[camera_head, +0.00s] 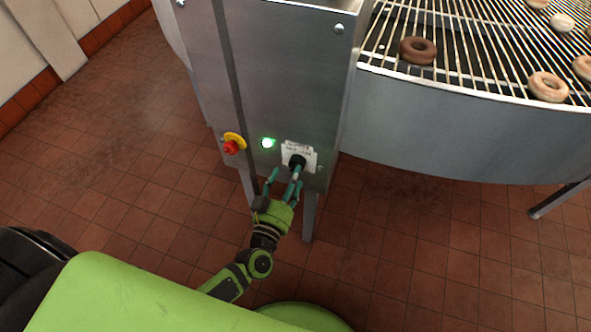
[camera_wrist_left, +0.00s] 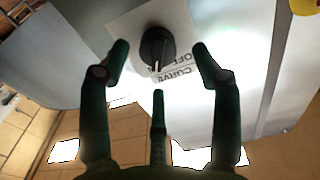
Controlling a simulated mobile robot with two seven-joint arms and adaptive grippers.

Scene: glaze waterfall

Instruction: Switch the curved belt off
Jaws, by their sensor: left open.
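The black rotary knob (camera_head: 297,161) sits on a white label plate (camera_head: 306,152) on the front of the steel cabinet. In the left wrist view the knob (camera_wrist_left: 157,46) is close, and the plate below it reads "CURVE" and "OFF", upside down. A pale mark on the knob points toward the bottom of that view. My left gripper (camera_head: 284,178) is open just in front of the knob. In the wrist view its fingers (camera_wrist_left: 160,66) lie on both sides of the knob with visible gaps; contact is not apparent. My right gripper is not in view.
The curved wire belt (camera_head: 470,50) carries several doughnuts at right. A belt leg (camera_head: 558,199) stands at far right. Tiled floor (camera_head: 420,235) is clear.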

